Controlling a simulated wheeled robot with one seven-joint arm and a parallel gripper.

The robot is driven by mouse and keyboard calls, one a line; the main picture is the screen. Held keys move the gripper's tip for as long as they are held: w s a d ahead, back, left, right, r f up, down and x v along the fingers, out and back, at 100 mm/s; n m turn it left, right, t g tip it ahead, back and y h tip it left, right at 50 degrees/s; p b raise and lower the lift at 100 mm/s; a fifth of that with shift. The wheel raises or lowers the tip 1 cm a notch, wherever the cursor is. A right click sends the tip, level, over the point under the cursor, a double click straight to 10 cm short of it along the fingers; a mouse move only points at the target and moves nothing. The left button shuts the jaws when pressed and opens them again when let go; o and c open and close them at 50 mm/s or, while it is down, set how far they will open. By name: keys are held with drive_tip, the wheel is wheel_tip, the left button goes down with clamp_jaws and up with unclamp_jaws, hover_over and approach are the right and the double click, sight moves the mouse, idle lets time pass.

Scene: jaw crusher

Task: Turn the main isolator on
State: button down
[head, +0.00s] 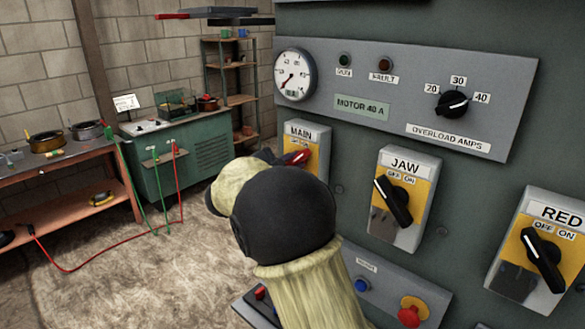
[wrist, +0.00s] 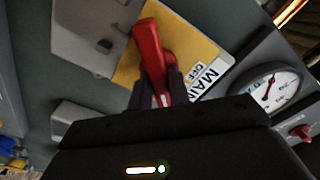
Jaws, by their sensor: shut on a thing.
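The main isolator is a box with a yellow face, labelled MAIN with OFF and ON marks, on the grey panel (head: 312,137). Its red handle (head: 298,157) shows just beyond my wrist, lying aslant. In the wrist view the red handle (wrist: 148,45) crosses the yellow plate (wrist: 193,42), and the OFF mark is readable. My gripper (wrist: 160,86) has a dark finger on each side of the red handle and is shut on it. In the head view my arm hides most of the gripper and the lower part of the isolator.
The JAW switch (head: 395,198) and RED switch (head: 541,255) sit to the right with black handles. Below are a blue button (head: 361,285) and a red emergency stop (head: 413,310). A gauge (head: 295,75) is above. A workbench (head: 60,160) and green cabinet (head: 185,150) stand left.

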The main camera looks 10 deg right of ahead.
idle(0.3)
drive_tip(key=c, duration=1.3)
unclamp_jaws()
drive_tip(key=b+v, duration=0.2)
drive_tip(key=v, duration=1.5)
drive_tip(key=shift+s+a+b, duration=0.1)
drive_tip(key=shift+a+b, duration=0.05)
drive_tip(key=shift+b, duration=0.15)
